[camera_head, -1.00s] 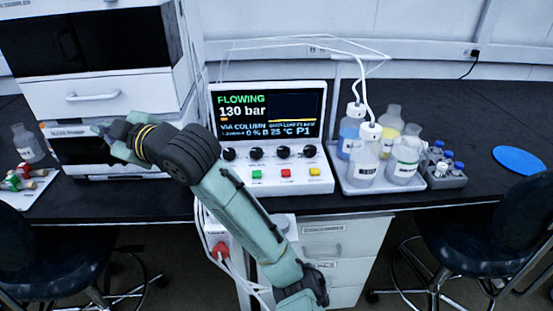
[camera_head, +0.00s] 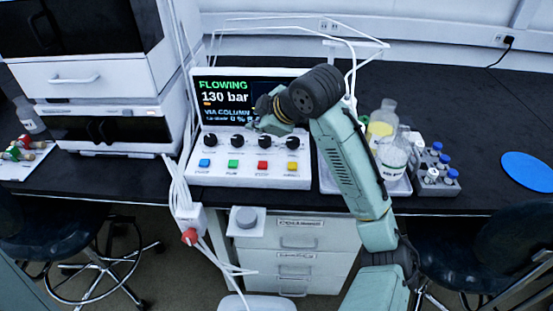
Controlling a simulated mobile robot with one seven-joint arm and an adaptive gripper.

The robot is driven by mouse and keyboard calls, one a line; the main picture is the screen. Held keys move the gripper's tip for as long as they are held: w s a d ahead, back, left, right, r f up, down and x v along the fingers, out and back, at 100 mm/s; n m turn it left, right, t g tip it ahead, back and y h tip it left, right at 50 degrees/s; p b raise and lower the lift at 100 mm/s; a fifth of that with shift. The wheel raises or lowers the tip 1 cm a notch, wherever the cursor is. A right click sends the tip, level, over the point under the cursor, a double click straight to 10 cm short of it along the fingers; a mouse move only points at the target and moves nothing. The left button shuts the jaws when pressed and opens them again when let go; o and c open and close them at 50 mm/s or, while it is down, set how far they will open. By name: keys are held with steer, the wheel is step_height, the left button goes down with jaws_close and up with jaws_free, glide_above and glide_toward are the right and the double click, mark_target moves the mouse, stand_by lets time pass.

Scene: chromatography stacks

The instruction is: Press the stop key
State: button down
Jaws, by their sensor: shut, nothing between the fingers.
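The white control unit (camera_head: 215,178) stands on the black bench. Its front has a row of blue, green, red (camera_head: 263,167) and yellow keys below several black knobs. The key labels are too small to read, so I cannot tell from lettering which is the stop key. The screen (camera_head: 222,98) reads FLOWING, 130 bar; its right part is hidden by my arm. My gripper (camera_head: 264,121) is small and partly hidden by my wrist. It is shut and empty, in front of the screen's lower right, above the red and yellow keys in the picture.
A white tray (camera_head: 330,186) with bottles stands right of the unit, partly behind my arm. A grey vial rack (camera_head: 436,185) and a blue disc (camera_head: 527,171) lie further right. White instrument modules (camera_head: 120,130) stand at left. Tubes arch over the unit. Stools flank the drawers.

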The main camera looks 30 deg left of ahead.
mark_target(261, 165)
steer(key=shift+f, duration=0.1)
stand_by(0.3)
step_height(261, 165, down, 9)
steer(key=b, duration=0.7)
steer(key=shift+r, duration=0.2)
stand_by(1.0)
steer(key=shift+f+b, duration=0.3)
steer(key=shift+f, duration=0.15)
steer(key=shift+f+b, duration=0.4)
steer(key=shift+f, duration=0.15)
stand_by(0.5)
steer(key=shift+r, duration=0.15)
steer(key=shift+r+p, duration=0.85)
